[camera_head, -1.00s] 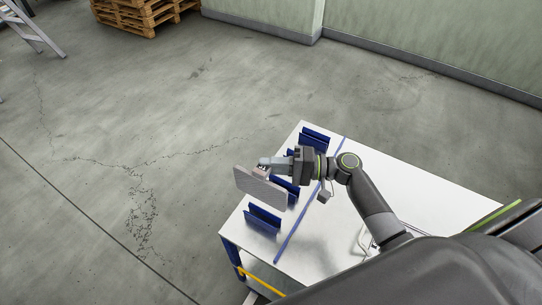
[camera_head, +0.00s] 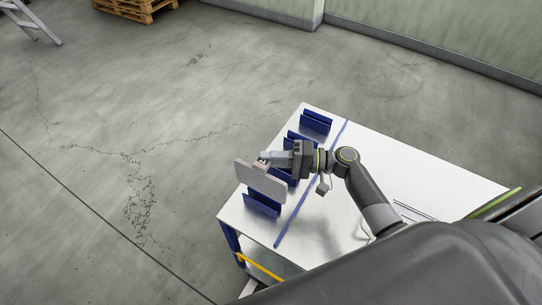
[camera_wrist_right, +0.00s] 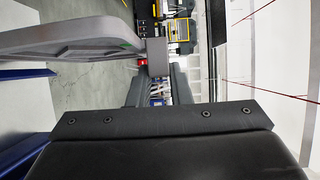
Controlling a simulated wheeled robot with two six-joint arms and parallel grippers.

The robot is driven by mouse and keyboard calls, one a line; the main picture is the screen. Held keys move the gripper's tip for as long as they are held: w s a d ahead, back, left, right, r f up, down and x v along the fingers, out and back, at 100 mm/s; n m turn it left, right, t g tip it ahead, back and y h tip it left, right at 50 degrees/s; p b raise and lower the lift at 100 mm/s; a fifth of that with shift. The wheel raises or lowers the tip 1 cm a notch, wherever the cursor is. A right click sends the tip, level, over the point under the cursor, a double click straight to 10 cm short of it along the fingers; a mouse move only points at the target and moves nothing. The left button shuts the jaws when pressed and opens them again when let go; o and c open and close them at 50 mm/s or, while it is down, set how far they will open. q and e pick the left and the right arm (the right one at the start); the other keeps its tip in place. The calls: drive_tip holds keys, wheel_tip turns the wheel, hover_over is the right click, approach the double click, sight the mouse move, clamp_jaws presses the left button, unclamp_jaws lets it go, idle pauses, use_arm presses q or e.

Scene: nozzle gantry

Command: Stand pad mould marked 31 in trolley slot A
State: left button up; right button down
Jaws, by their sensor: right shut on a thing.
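A grey ribbed flat plate, the pad mould (camera_head: 258,182), stands on edge in my right gripper (camera_head: 263,161). My right gripper is shut on its upper edge. The plate hangs over the left edge of the trolley (camera_head: 335,215), between the middle and nearest blue slots, partly covering both. In the right wrist view the plate (camera_wrist_right: 75,36) reaches left from the fingertips (camera_wrist_right: 154,66). No number is readable on it, nor any slot letters. My left gripper is not in view.
A blue line (camera_head: 312,190) runs along the top. Pallets (camera_head: 135,8) are far off.

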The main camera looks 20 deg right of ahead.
wheel_tip(320, 180, down, 9)
drive_tip(key=b, duration=0.7)
drive_tip(key=shift+f, duration=0.15)
idle(0.3)
drive_tip(key=c, duration=1.3)
unclamp_jaws()
drive_tip(key=shift+o, duration=0.2)
